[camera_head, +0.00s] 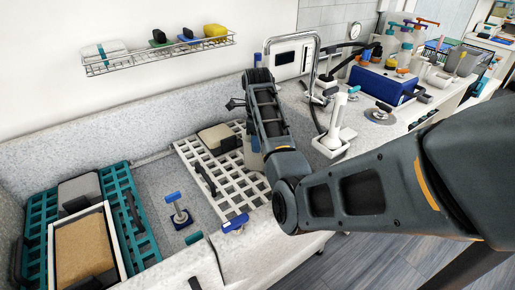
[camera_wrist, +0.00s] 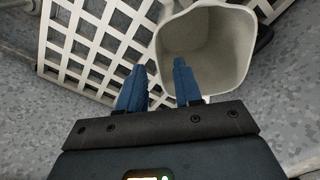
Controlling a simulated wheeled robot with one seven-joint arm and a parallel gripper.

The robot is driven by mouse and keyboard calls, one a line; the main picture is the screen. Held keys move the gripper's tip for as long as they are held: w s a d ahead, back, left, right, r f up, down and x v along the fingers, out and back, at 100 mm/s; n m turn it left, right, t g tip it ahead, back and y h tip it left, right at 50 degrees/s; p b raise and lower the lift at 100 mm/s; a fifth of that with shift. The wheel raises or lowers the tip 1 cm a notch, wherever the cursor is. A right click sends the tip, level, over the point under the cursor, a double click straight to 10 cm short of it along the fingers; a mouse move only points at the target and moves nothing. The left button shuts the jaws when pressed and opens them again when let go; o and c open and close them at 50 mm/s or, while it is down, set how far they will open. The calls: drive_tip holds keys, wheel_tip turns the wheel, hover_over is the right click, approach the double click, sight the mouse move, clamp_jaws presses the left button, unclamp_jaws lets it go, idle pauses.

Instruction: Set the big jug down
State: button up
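The big jug (camera_wrist: 210,45) is pale beige with a wide mouth that faces the camera in the wrist view. In the head view a pale part of it (camera_head: 252,160) shows below my gripper, partly hidden by my arm. My gripper (camera_wrist: 158,68) has two blue fingers spread apart. The left finger is outside the jug's near-left wall and the right finger overlaps the mouth. Whether the jug's base touches the surface is hidden.
A white lattice rack (camera_head: 222,185) lies across the grey basin beside the jug. A beige block (camera_head: 218,138) sits on it. A teal rack (camera_head: 140,225) with a sand-coloured tray (camera_head: 84,250) is at left. A white stand (camera_head: 335,135) and a blue box (camera_head: 383,85) are at right.

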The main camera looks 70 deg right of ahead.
drive_tip(key=shift+r, duration=2.25)
